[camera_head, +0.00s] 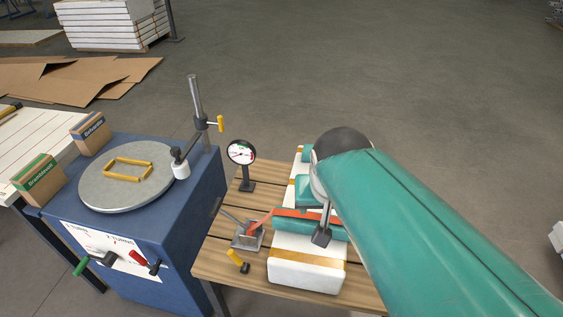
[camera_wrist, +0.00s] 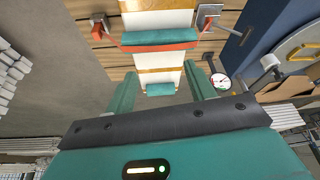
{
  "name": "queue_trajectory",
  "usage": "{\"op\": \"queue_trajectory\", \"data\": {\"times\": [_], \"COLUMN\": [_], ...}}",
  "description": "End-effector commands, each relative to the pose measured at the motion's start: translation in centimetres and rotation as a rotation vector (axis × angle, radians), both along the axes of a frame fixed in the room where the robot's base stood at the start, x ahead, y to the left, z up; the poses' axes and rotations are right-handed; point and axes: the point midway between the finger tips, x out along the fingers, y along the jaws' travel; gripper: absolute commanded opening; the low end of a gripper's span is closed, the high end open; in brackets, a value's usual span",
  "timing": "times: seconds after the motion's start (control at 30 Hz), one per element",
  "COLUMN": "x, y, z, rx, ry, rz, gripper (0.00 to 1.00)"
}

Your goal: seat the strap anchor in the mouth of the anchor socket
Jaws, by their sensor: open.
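My gripper (camera_wrist: 160,74) is open and empty in the wrist view, its two teal fingers apart above the white beam. In the head view my arm largely hides it. A red strap (camera_head: 308,213) lies across the teal bolster on the beam; it also shows in the wrist view (camera_wrist: 158,46). At the head view's left, the strap reaches a grey metal fitting (camera_head: 246,238) with a lever. I cannot tell which fitting is anchor or socket.
The white beam (camera_head: 300,275) with yellow bands lies on a slatted wooden table (camera_head: 225,262). A dial gauge (camera_head: 241,153) stands at the table's left, beside a blue machine (camera_head: 190,225) with a round plate and a tall post. Open floor lies behind.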

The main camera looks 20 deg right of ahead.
Motion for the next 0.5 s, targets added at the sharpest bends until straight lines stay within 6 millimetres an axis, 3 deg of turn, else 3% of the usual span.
{"op": "queue_trajectory", "data": {"times": [0.03,0.2,0.5], "x": [-0.9,-2.9,-3.4], "y": [1.3,3.7,4.2], "z": [0.8,2.1,2.3], "rx": [-0.006,-0.014,-0.015], "ry": [-0.033,-0.102,-0.117], "rz": [0.079,0.263,0.311], "gripper": [0.54,0.54,0.54]}}
